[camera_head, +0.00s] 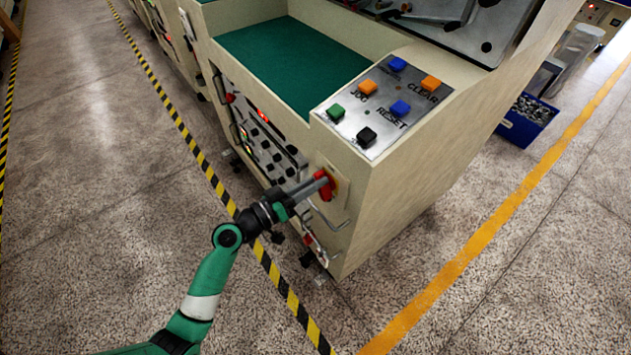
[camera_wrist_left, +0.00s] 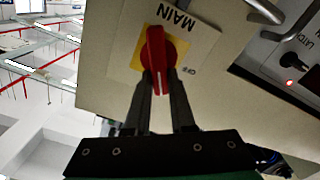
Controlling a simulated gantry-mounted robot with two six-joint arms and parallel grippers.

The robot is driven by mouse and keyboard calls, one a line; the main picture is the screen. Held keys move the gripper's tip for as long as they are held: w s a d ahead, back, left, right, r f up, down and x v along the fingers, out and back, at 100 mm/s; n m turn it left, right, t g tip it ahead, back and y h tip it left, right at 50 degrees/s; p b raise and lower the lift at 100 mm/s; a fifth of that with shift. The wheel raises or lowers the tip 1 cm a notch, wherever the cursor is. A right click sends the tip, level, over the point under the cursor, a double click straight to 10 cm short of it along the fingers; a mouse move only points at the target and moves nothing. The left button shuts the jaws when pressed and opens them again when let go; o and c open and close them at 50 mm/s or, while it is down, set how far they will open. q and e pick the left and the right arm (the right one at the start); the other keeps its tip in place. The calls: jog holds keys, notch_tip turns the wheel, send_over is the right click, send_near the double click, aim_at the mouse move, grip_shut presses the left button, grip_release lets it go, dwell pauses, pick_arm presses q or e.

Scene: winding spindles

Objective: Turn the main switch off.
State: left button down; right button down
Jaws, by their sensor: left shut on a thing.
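The main switch is a red rotary handle (camera_head: 324,185) on a yellow plate, on the side face of the beige machine near its front corner. In the left wrist view the red handle (camera_wrist_left: 158,52) sits on its yellow square (camera_wrist_left: 186,50), beside the lettering MAIN and OFF. My left gripper (camera_head: 322,184) reaches in from the lower left and is shut on the red handle. In the left wrist view its two dark fingers (camera_wrist_left: 161,80) lie on either side of the handle's lower part. My right gripper is not in view.
A metal bar handle (camera_head: 330,218) juts out just below the switch. A panel with dark knobs (camera_head: 265,150) is to the left. Coloured push buttons sit on the top plate (camera_head: 345,124). Floor in front is open, with striped tape (camera_head: 230,205) and an orange line (camera_head: 470,250).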

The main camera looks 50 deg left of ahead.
pick_arm(q)
jog(key=n, duration=0.4)
jog(key=n+p, duration=0.1)
jog(key=n, duration=0.1)
jog(key=shift+a+f, duration=0.35)
jog(key=shift+a, duration=0.05)
jog(key=n, duration=0.3)
jog(key=f+n+p, duration=0.1)
jog(key=n, duration=0.2)
jog(key=shift+a, duration=0.1)
jog(key=c, duration=0.8)
grip_release()
jog(key=shift+o, duration=0.2)
jog(key=s+a+p, duration=0.1)
jog(key=s+p, duration=0.1)
jog(key=s, duration=0.9)
jog(key=shift+s, duration=0.25)
jog(key=shift+a, duration=0.1)
